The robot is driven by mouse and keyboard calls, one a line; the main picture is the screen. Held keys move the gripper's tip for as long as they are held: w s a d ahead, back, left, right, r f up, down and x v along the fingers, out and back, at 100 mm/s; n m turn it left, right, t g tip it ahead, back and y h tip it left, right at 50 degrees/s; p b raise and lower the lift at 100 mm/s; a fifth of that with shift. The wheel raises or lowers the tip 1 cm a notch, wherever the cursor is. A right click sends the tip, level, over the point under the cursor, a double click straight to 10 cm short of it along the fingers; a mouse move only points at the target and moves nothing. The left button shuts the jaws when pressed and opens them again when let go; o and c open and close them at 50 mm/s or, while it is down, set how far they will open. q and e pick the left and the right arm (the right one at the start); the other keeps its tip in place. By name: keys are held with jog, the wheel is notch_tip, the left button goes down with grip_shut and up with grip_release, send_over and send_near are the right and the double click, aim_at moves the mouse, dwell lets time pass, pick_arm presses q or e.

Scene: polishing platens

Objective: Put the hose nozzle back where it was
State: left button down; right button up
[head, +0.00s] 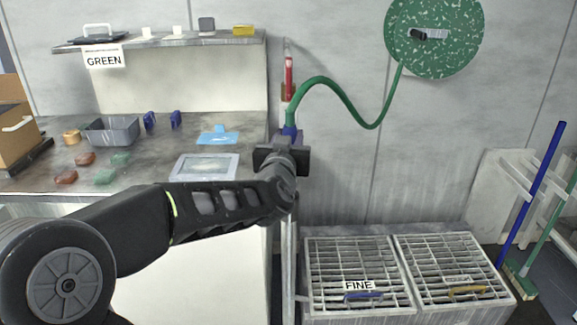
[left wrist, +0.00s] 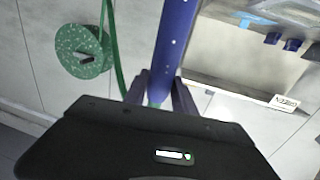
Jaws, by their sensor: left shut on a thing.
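The hose nozzle (head: 290,132) is blue, with a green hose (head: 340,93) running from it up to the speckled green reel (head: 434,38) on the wall. My left gripper (head: 284,152) is shut on the nozzle, in front of the wall just right of the bench. In the left wrist view the blue nozzle (left wrist: 176,45) rises between the fingers (left wrist: 158,92). The reel (left wrist: 82,52) shows there at upper left. A narrow red fitting (head: 289,78) is on the wall above the nozzle; I cannot tell whether they touch. My right gripper is not in view.
The bench (head: 140,180) at left holds a grey bin, coloured pads and a framed plate. A shelf (head: 160,42) labelled GREEN hangs above. Two grated tops (head: 352,265) stand below at right, one labelled FINE. A blue-handled broom (head: 535,185) leans at far right.

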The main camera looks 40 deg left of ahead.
pick_arm(q)
jog(key=x, duration=0.5)
jog(key=a+x, duration=0.1)
jog(key=x, duration=0.2)
jog(key=shift+s+r, duration=0.1)
jog(key=shift+s, duration=0.25)
notch_tip(320, 180, down, 7)
jog(key=b, duration=0.1)
jog(key=shift+w+a, duration=0.15)
jog(key=shift+w, duration=0.05)
jog(key=shift+r, duration=0.15)
notch_tip(320, 180, down, 5)
jog(key=shift+w+a+r+b, duration=0.1)
jog(key=shift+w+b, duration=0.05)
jog(key=shift+b, duration=0.2)
